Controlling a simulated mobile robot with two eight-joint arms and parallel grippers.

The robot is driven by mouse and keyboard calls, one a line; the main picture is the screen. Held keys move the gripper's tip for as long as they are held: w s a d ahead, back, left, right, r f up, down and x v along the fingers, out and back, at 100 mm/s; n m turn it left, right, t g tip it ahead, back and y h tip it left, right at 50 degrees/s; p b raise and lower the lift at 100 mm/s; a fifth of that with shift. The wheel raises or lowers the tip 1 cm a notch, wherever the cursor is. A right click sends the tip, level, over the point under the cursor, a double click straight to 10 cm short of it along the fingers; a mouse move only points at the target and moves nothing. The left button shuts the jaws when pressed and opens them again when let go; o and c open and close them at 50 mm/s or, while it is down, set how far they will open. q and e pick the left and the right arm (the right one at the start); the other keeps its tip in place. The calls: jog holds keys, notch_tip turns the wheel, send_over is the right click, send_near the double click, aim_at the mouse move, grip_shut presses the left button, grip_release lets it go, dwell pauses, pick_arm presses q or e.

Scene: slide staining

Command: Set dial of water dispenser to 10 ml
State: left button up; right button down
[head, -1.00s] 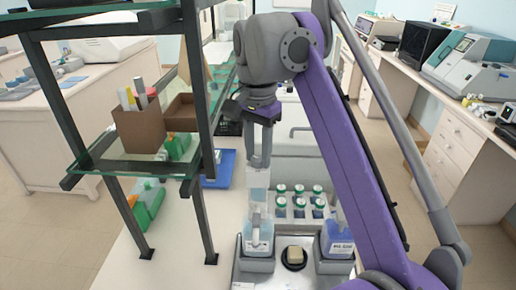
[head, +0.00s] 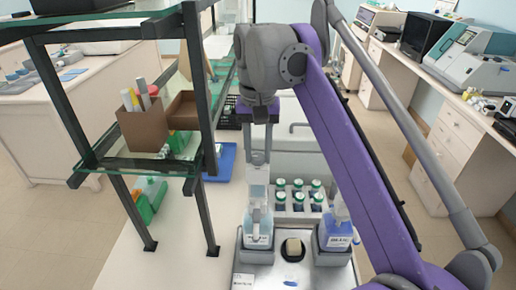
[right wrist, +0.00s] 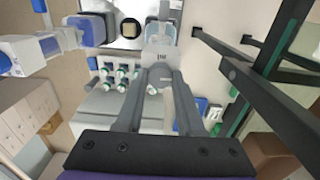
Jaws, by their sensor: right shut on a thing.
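The water dispenser (head: 258,240) is a clear bottle with a pale blue-white upper part, standing upright in a grey holder at the left of the grey tray. My right gripper (head: 258,158) points straight down on the dispenser's upper part (head: 257,192), its fingers shut on it. In the right wrist view, the fingers of the right gripper (right wrist: 161,78) close in around the dispenser's light top (right wrist: 160,58), which bears small dark marks. The dial setting is too small to read, and the fingers partly hide the dial. My left gripper is not in view.
A second dispenser with blue liquid (head: 336,238) stands in the right holder, close to my right arm. Several green-capped bottles (head: 298,194) stand in a rack behind. A dark shelf frame (head: 200,130) rises at the left. A beige block (head: 293,246) sits between the holders.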

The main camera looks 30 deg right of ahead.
aim_at(258, 156)
dwell(0.4)
jog(key=c, duration=0.5)
grip_release()
notch_tip(258, 156, up, 6)
jog(key=shift+p, duration=0.65)
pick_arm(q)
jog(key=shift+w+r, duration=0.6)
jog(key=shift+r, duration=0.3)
pick_arm(e)
notch_tip(258, 156, up, 5)
jog(key=shift+f, duration=0.1)
